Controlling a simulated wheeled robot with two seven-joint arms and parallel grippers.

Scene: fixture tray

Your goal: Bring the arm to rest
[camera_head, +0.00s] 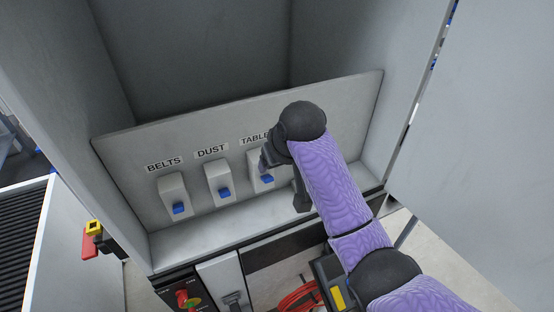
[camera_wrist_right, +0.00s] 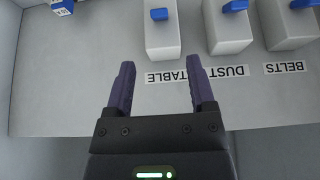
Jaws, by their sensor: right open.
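My right arm (camera_head: 330,185), purple with dark joints, reaches from the lower right into the grey cabinet. Its gripper shows in the wrist view (camera_wrist_right: 160,65), open, with nothing between its two dark purple fingers. In the head view the gripper is mostly hidden behind the arm, in front of the TABLE switch. The fingers point toward the panel (camera_head: 345,125) near the TABLE label, which reads upside down in the wrist view. Contact with the panel cannot be told. My left gripper is not in view.
The sloped panel has white switches with blue levers: BELTS (camera_head: 172,188), DUST (camera_head: 217,175) and TABLE (camera_head: 256,162). A blue and white item (camera_wrist_right: 62,6) sits at the wrist view's upper left. Cabinet walls (camera_head: 385,50) close in both sides. Red cable (camera_head: 300,297) lies below.

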